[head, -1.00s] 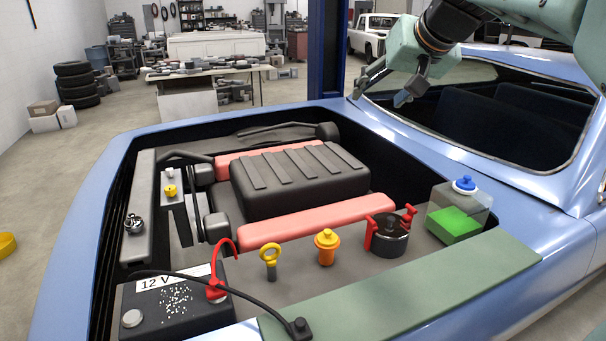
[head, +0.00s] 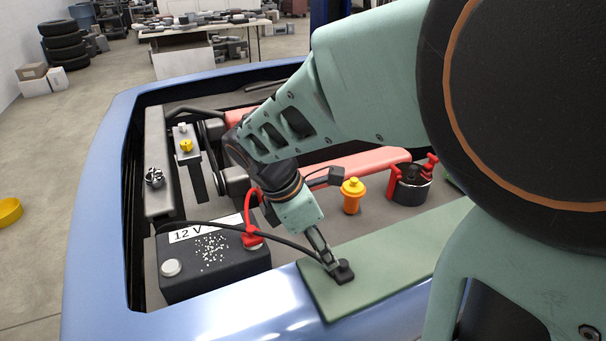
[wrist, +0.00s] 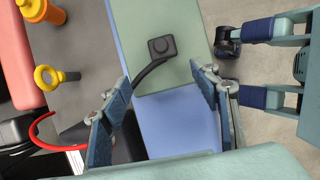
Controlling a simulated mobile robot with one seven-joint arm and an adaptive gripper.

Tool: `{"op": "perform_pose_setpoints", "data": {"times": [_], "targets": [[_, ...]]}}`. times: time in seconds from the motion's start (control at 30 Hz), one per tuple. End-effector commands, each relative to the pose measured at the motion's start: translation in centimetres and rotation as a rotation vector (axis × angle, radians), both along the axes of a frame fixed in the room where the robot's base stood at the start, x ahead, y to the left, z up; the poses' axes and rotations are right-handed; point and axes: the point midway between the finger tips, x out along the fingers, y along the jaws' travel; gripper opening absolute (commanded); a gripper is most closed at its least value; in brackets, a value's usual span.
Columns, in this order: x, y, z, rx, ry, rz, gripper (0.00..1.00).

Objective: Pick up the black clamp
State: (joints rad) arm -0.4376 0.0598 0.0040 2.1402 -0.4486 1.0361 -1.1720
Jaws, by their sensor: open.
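The black clamp (head: 342,272) is a small dark block on the end of a black cable. It lies on the green mat (head: 390,257) along the car's front edge. In the wrist view the clamp (wrist: 162,47) sits just beyond the fingertips, roughly midway between them. My gripper (head: 328,260) points down close to the clamp, and in the wrist view my gripper (wrist: 160,78) is open with nothing between its fingers. The cable runs from the clamp past the left finger in the wrist view. I cannot tell whether a finger touches the clamp or cable.
A 12 V battery (head: 212,262) with a red clamp (head: 252,238) stands left of my gripper. A yellow ring-topped dipstick (wrist: 46,78) shows in the wrist view.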

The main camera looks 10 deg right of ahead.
Motion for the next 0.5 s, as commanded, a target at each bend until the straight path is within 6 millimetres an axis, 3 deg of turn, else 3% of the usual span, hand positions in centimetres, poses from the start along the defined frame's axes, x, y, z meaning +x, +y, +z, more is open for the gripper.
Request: {"op": "perform_pose_setpoints", "data": {"times": [0.3, 0.5], "targets": [[0.2, -1.8, -4.3, -0.015, 0.013, 0.021, 0.56], [0.4, -2.5, -5.6, -0.013, 0.011, 0.019, 0.56]]}}
